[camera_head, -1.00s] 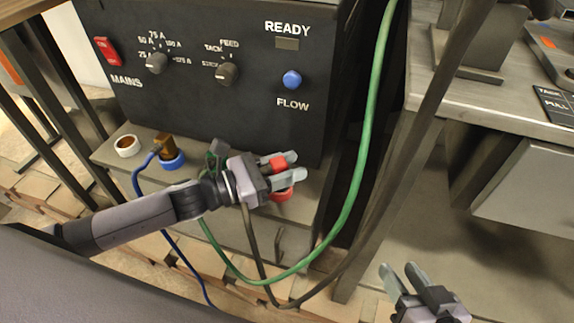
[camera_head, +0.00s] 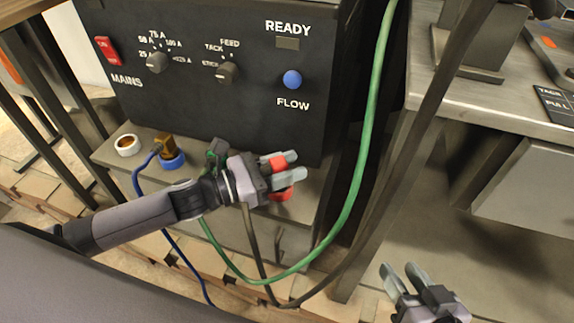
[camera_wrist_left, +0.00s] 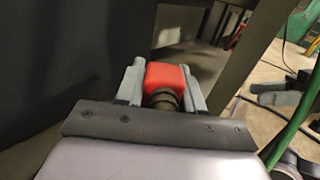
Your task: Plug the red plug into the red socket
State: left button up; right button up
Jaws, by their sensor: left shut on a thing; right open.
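My left gripper (camera_head: 281,170) is shut on the red plug (camera_head: 278,163), which shows between its two grey fingers. The plug also shows in the left wrist view (camera_wrist_left: 167,77), with a dark ribbed collar on the side toward the gripper. The red socket (camera_head: 284,194) is on the ledge of the black machine, just below the gripper's fingers and partly hidden by them. I cannot tell whether the plug touches the socket. My right gripper (camera_head: 402,276) is open and empty at the lower right, well away from the machine.
A blue socket (camera_head: 172,161) holds a brown plug with a blue cable, and a white socket (camera_head: 127,145) stands left of it. A green cable (camera_head: 357,170) and a dark cable loop in front of the machine. A metal workbench (camera_head: 470,100) stands at the right.

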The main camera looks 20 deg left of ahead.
pick_arm(q)
jog(key=shift+f+b, duration=0.5)
jog(key=shift+f, duration=0.05)
dwell(0.4)
jog(key=o, duration=0.8)
jog(key=shift+b+v, duration=0.45)
jog(key=shift+v, duration=5.1)
jog(key=shift+r, duration=0.1)
